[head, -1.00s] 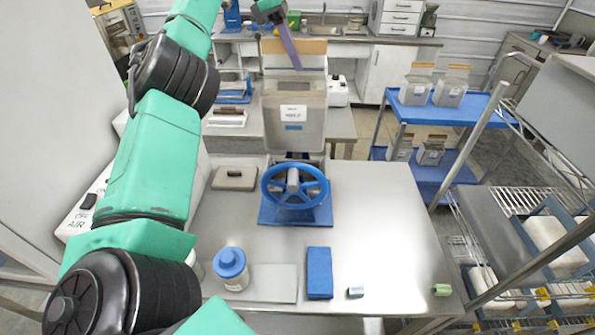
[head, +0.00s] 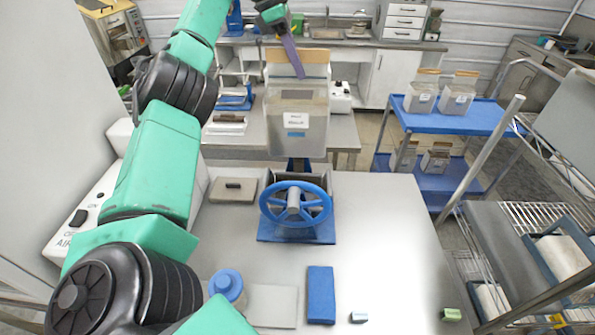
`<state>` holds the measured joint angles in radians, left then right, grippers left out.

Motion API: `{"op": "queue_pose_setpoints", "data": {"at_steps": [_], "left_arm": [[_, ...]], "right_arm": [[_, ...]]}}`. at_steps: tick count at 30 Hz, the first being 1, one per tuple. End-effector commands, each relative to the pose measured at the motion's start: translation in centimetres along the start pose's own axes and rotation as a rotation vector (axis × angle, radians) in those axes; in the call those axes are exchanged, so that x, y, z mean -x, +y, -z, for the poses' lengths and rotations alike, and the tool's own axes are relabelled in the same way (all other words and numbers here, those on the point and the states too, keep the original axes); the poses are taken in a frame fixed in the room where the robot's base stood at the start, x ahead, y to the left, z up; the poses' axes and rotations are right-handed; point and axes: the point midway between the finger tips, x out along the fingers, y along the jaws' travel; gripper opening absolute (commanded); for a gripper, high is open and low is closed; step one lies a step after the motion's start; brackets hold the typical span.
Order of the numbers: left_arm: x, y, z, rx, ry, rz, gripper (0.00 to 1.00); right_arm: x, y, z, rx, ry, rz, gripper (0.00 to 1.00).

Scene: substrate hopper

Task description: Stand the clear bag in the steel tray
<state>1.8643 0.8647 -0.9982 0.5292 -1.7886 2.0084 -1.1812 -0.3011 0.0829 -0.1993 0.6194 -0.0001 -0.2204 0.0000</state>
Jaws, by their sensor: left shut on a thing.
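The clear bag (head: 297,105) has a brown strip along its top, a greyish filled body and white and blue labels. My left gripper (head: 292,52) comes in from the upper left and is shut on the bag near its top. The bag hangs about upright, with its bottom a little above and behind the blue handwheel in the picture. The steel tray (head: 326,181) seems to be the low metal box just behind the handwheel; the wheel hides much of it. The bag shows apart from it. My right gripper is out of view.
The blue handwheel (head: 296,206) stands at the steel table's middle. A grey lidded block (head: 233,190), blue-capped jar (head: 227,286) and blue block (head: 320,294) lie around it. A blue cart (head: 461,119) with several similar bags stands right. The table's right part is mostly clear.

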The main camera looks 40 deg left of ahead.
Motion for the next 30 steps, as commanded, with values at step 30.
{"op": "queue_pose_setpoints", "data": {"at_steps": [30], "left_arm": [[-13.7, 0.1, 5.6, -0.001, -0.004, -0.003, 0.00]], "right_arm": [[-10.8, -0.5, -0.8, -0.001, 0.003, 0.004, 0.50]]}}
